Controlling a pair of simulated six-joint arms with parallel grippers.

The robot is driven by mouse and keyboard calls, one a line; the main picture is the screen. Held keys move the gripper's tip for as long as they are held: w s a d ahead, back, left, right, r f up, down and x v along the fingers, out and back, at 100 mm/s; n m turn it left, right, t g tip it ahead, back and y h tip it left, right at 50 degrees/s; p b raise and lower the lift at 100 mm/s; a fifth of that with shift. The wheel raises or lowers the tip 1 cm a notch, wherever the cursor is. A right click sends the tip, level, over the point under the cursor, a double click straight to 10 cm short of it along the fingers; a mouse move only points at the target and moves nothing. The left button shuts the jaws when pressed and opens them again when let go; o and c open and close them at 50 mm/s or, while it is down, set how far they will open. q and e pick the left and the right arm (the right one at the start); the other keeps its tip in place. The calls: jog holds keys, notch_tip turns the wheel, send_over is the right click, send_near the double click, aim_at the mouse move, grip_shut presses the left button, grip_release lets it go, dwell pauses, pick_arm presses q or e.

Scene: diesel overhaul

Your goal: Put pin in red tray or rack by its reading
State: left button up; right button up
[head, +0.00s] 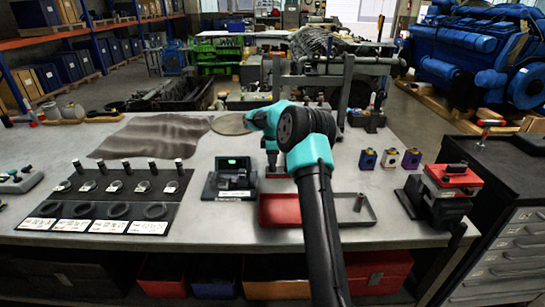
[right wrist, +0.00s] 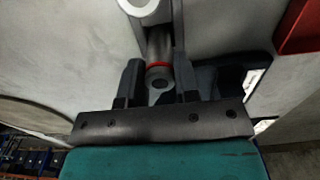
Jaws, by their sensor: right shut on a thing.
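My right gripper (head: 272,165) is over the bench between the gauge (head: 232,180) and the red tray (head: 282,212). In the right wrist view its fingers are shut on a grey pin (right wrist: 158,78) with a red band. The black gauge has a lit green display; its reading is too small to read. My arm crosses in front of the tray. The black rack (head: 110,190), left, has several upright pins, round silver pieces, dark rings and white labels. My left gripper is not in view.
A brown mat (head: 150,136) lies behind the rack. Several small coloured blocks (head: 390,158) and a red-and-black device (head: 448,190) stand at the right. A grey press frame (head: 345,85) rises behind my gripper. Bare bench lies between rack and gauge.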

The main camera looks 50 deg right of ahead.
jog(key=shift+f, duration=0.45)
dwell(0.4)
jog(key=o, duration=1.1)
jog(key=shift+c, duration=0.2)
jog(key=shift+o, duration=0.4)
jog(key=o, duration=0.3)
jog(key=shift+r, duration=0.1)
jog(key=shift+r, duration=3.9)
